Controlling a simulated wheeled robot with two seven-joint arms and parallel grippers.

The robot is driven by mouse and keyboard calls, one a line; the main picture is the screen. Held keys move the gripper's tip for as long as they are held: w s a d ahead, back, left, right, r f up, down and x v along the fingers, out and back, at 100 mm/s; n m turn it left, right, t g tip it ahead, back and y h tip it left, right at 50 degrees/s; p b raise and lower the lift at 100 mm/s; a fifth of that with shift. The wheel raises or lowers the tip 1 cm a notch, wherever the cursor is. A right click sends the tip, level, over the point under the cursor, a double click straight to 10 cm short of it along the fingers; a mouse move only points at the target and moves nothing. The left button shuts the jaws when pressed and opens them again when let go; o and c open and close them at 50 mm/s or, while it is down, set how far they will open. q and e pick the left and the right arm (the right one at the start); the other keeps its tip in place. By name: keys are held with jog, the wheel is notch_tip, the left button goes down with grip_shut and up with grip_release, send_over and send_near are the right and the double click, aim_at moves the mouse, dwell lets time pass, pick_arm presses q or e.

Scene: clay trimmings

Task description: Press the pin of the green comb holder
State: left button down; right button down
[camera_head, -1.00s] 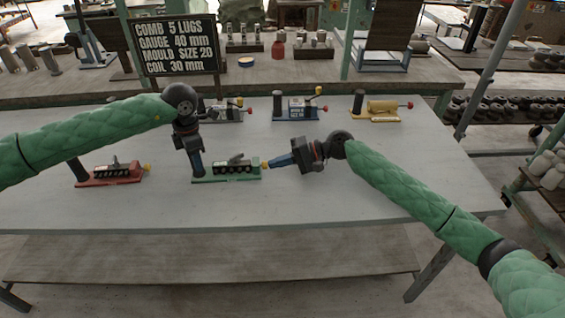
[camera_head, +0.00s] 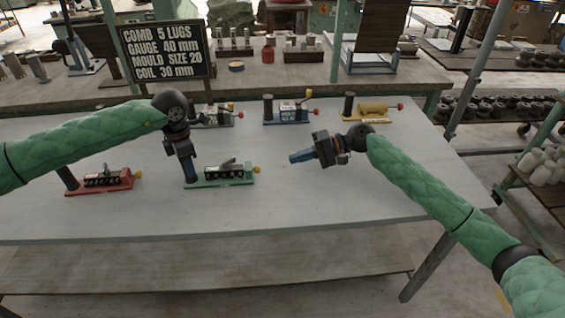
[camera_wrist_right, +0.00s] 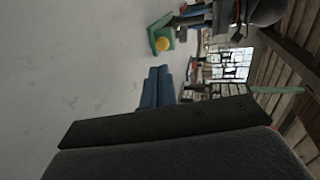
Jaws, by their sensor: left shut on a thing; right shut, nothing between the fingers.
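The green comb holder (camera_head: 222,181) lies on the table with a dark comb block (camera_head: 222,172) on it and a yellow pin (camera_head: 257,170) at its right end. In the right wrist view, the yellow pin (camera_wrist_right: 162,44) faces me on the green end plate (camera_wrist_right: 153,33). My left gripper (camera_head: 191,178) points down, shut at the holder's left end; it hides what it grips, probably the dark post there. My right gripper (camera_head: 292,158) is shut and empty, to the right of the pin and apart from it. Its blue fingers (camera_wrist_right: 157,88) are together.
A red holder (camera_head: 100,186) lies to the left. Blue (camera_head: 288,115) and yellow (camera_head: 370,112) holders and a partly hidden one (camera_head: 215,117) stand along the back. A sign (camera_head: 165,50) stands behind. The table (camera_head: 330,205) is clear in front and right.

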jog(key=shift+v, duration=1.4)
